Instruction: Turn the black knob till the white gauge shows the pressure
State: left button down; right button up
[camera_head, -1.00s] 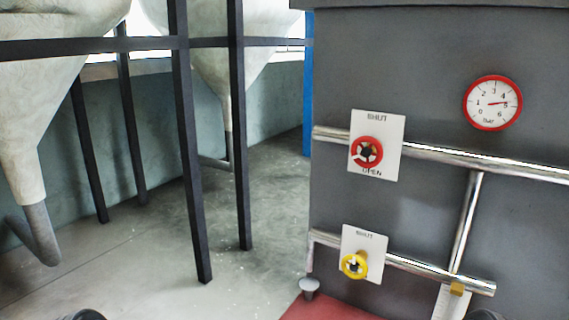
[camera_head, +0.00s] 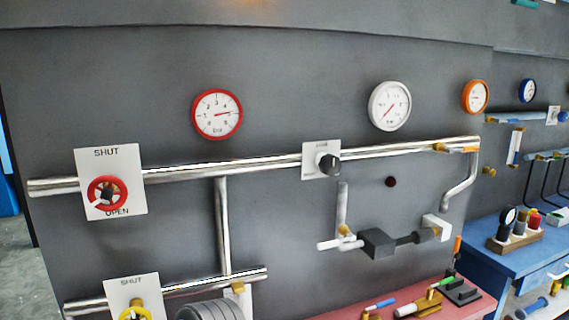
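The black knob (camera_head: 329,164) sits on a small white plate (camera_head: 310,160) on the upper silver pipe, near the middle of the view. The white gauge (camera_head: 390,106) hangs on the grey panel above and to the right of the knob; its needle points to the lower left, at the low end of its scale as far as I can tell. A ribbed grey part at the bottom edge (camera_head: 212,309) looks like a piece of my own arm. No gripper fingers show in the view.
A red-rimmed gauge (camera_head: 217,114), a red wheel (camera_head: 107,193) and a yellow wheel (camera_head: 135,312) are on the left. A black block (camera_head: 377,243) is below the knob. A red bench (camera_head: 337,312) and blue bench (camera_head: 535,262) hold tools.

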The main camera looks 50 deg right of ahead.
aim_at(330, 165)
jog(key=z, duration=2.1)
jog(key=i+j, duration=0.1)
jog(key=i, duration=0.5)
jog(key=k, duration=0.6)
